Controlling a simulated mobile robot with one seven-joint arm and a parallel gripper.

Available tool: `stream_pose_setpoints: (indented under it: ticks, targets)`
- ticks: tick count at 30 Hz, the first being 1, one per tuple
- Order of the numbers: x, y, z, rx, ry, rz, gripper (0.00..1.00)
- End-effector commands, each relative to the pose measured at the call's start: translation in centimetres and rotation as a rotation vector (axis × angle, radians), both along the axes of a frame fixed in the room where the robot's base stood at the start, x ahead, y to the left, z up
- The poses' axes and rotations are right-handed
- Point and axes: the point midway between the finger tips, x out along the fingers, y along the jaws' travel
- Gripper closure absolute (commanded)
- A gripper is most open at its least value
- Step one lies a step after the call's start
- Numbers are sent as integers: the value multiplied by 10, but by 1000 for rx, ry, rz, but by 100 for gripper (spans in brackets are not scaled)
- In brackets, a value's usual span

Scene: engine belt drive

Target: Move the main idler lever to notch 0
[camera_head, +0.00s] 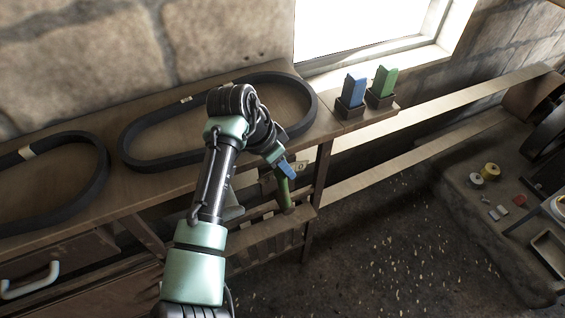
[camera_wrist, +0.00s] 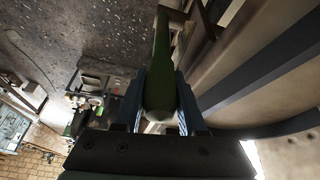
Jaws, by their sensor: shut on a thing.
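The green lever (camera_head: 284,192) stands up from a wooden notched frame (camera_head: 262,236) below the bench, near its right end. My gripper (camera_head: 287,171) is at the top of the lever, with its blue fingers around it. In the wrist view, the green lever (camera_wrist: 161,60) runs between the two blue fingers of my gripper (camera_wrist: 160,105), and they are shut on its rounded end.
Black belts (camera_head: 300,92) lie on the wooden bench (camera_head: 185,105). A blue block (camera_head: 354,90) and a green block (camera_head: 383,81) stand in holders at the bench's right end. A wide tan belt (camera_head: 440,110) runs right to a drum. The floor (camera_head: 390,235) is open.

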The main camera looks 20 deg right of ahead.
Motion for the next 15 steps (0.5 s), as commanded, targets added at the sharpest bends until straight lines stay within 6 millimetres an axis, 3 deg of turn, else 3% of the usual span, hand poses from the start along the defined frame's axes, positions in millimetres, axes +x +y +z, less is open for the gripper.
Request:
stream_pose_setpoints:
  ticks: [15]
  targets:
    - [1, -3, 2, 11, -1, -1, 100]
